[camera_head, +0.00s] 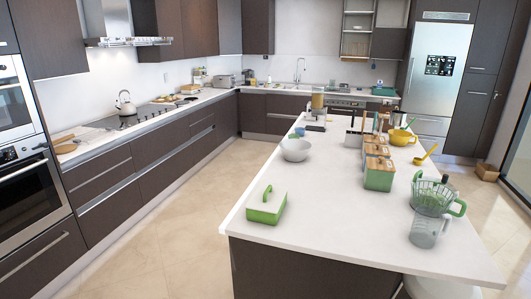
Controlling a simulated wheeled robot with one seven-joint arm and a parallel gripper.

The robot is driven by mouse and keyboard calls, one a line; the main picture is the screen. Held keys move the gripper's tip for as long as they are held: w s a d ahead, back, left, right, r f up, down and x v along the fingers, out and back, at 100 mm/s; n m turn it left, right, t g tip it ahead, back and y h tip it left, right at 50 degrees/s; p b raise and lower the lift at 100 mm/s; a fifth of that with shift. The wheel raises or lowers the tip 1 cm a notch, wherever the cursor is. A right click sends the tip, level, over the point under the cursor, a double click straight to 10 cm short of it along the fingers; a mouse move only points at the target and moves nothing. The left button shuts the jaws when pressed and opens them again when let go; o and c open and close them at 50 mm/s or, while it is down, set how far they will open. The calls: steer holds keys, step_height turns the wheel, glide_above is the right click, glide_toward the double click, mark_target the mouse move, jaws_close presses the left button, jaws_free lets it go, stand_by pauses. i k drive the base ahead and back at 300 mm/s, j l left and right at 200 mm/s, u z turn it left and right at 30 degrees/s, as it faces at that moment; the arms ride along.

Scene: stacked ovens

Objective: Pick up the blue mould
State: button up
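I cannot pick out a blue mould for certain. A small blue item (299,131) lies near the far left end of the white island, but it is too small to tell its shape. My gripper is not in view.
The white island (330,225) holds a white bowl (295,150), a green-and-white box (266,205), wooden-lidded canisters (379,173), a yellow bowl (401,137), a yellow ladle (425,154) and a green colander (433,195). Its front middle is clear. Open floor (190,215) runs along its left.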

mark_target(300, 132)
steer(key=i+z, duration=0.1)
steer(key=i, duration=0.6)
steer(key=i+j, duration=0.15)
steer(key=i, duration=0.55)
steer(key=u, duration=1.25)
steer(key=j+u, duration=0.65)
steer(key=i+j, duration=0.9)
steer(key=i, duration=0.15)
steer(key=i+j+z, duration=0.1)
steer(key=i+z, duration=0.15)
steer(key=i, duration=0.25)
steer(key=i+j+z, duration=0.3)
steer(key=i, duration=0.15)
steer(key=i+l+z, duration=0.2)
steer(key=z, duration=0.2)
steer(key=i+z, duration=0.8)
steer(key=i+j+z, duration=0.1)
steer(key=i+z, duration=0.6)
steer(key=i, duration=2)
